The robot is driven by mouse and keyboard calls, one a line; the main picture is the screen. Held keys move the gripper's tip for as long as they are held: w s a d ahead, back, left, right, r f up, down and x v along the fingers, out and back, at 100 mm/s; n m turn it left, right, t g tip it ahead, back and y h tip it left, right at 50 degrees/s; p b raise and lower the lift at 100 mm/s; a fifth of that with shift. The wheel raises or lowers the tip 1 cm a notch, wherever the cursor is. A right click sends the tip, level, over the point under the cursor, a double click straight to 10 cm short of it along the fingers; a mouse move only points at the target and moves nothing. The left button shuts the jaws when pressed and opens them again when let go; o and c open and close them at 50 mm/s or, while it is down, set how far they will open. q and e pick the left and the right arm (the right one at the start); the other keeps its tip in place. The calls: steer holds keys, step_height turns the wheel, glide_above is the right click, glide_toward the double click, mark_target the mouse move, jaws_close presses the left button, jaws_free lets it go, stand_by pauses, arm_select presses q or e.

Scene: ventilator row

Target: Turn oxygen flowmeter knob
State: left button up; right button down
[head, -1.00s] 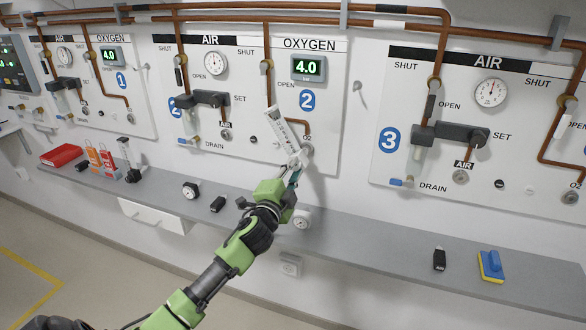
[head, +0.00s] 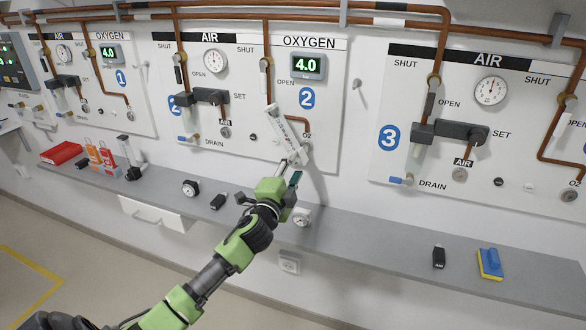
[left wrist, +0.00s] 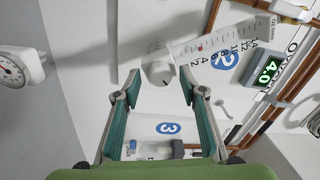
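The oxygen flowmeter (head: 282,125), a clear scaled tube, hangs tilted on the panel marked 2, under the OXYGEN display reading 4.0. It also shows in the left wrist view (left wrist: 225,42). Its pale round knob (left wrist: 158,68) is at the tube's lower end. My left gripper (head: 290,172) is just below the flowmeter. In the left wrist view its teal-padded fingers (left wrist: 161,88) are apart, with the knob in line with the gap, near the tips. No finger visibly presses the knob. In the head view the knob is hard to make out. My right gripper is not in view.
A grey shelf (head: 380,238) runs below the panels. It carries a round gauge (head: 301,217) close by my left gripper, a black item (head: 218,201), another gauge (head: 190,188) and a blue-yellow block (head: 490,264). The AIR unit (head: 452,132) of panel 3 juts out at right.

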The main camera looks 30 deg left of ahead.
arm_select(q)
steer(key=shift+s, duration=0.1)
steer(key=shift+s+d+f, duration=0.1)
steer(key=shift+s, duration=0.2)
steer(key=v, duration=1.1)
